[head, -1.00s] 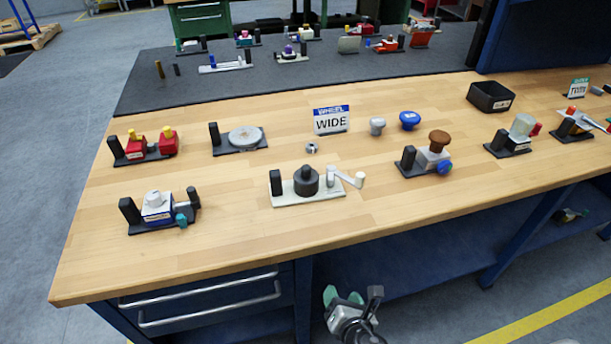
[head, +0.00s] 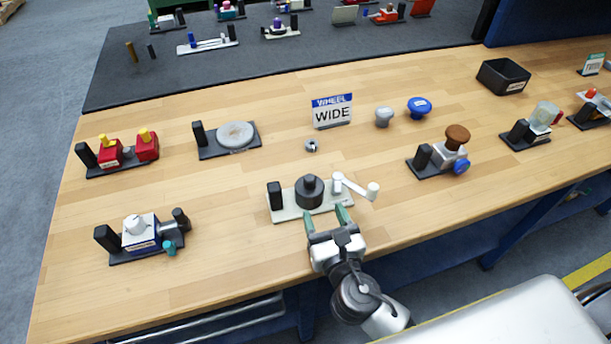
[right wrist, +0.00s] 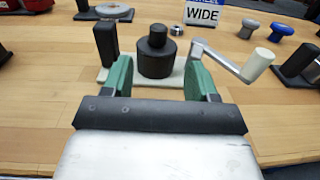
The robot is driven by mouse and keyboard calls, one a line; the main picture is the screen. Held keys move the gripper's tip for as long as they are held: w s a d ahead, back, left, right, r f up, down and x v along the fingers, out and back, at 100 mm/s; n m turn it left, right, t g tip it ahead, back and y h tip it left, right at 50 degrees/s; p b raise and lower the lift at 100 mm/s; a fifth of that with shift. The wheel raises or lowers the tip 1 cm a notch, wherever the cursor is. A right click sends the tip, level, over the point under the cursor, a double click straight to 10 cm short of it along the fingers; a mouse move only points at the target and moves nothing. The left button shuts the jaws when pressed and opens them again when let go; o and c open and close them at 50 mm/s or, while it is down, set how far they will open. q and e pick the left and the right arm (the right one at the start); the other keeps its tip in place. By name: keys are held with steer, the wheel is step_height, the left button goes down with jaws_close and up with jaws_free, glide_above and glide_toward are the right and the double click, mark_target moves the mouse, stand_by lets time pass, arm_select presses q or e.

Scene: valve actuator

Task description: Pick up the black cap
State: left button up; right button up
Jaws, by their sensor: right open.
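The black cap (head: 310,190) is a dark cylinder with a narrower knob on top. It sits on a pale base plate (head: 290,213) near the front of the bench. My right gripper (head: 328,216) is open and empty, just in front of the cap, with green fingers pointing at it. In the right wrist view the cap (right wrist: 157,52) stands between and beyond the two green fingertips (right wrist: 159,78), apart from them. A black post (right wrist: 106,42) is left of the cap and a crank with a white handle (right wrist: 257,64) is right. My left gripper is not in view.
A WHEEL WIDE sign (head: 332,111) and a small metal ring (head: 311,146) stand behind the cap. A blue-and-white valve unit (head: 140,233) is at front left, a brown-knobbed unit (head: 455,140) at right.

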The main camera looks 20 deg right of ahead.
mark_target(312, 183)
steer(key=w, duration=0.3)
steer(key=shift+w+r+p, duration=0.1)
steer(key=shift+r+p, duration=0.15)
steer(key=shift+p, duration=0.1)
steer(key=shift+w+f, duration=0.1)
steer(key=shift+w, duration=0.15)
steer(key=w, duration=0.1)
steer(key=w+p, duration=0.1)
steer(key=w, duration=0.2)
steer(key=shift+w+r, duration=0.2)
steer(key=shift+r, duration=0.05)
steer(key=shift+w+f, duration=0.1)
steer(key=shift+w, duration=0.4)
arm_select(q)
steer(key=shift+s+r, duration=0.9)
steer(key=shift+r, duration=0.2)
arm_select(e)
steer(key=c, duration=1)
